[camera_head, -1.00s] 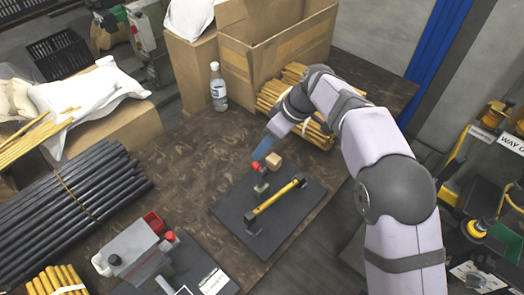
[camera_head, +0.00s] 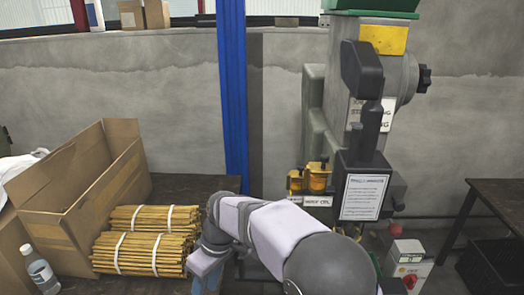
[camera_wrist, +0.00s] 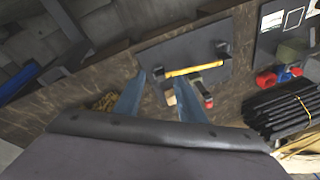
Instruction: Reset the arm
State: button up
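My arm shows at the bottom of the head view, with part of my blue-fingered gripper (camera_head: 205,284) cut off by the lower edge. In the wrist view my gripper (camera_wrist: 161,78) is open, its two blue fingers apart with nothing held between them. A dark mat (camera_wrist: 160,58) lies beyond the fingers on the wooden table. A yellow bar with black ends (camera_wrist: 195,69) lies on the mat. A small red-topped piece (camera_wrist: 208,101) is beside the right finger. A small wooden block (camera_wrist: 170,97) shows in the gap between the fingers, apart from them.
An open cardboard box (camera_head: 95,190), bundles of yellow rods (camera_head: 147,250) and a water bottle (camera_head: 42,274) stand left of my arm. A large grey press (camera_head: 365,130) stands behind on the right, with a control box (camera_head: 405,265) beside it. Black rods (camera_wrist: 290,108) lie at right in the wrist view.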

jog(key=s+d+m+t+h+p, duration=0.15)
jog(key=d+m, duration=0.25)
jog(key=d, duration=0.6)
jog(key=s+d+m+g, duration=0.1)
jog(key=s+d+m, duration=0.2)
jog(key=d, duration=0.8)
jog(key=s+d+f+m+h+p, duration=0.1)
jog(key=s+d+m, duration=0.4)
jog(key=s+d, duration=0.4)
jog(key=shift+s+d+f, duration=0.2)
jog(key=shift+s+d, duration=0.2)
jog(key=shift+s, duration=0.05)
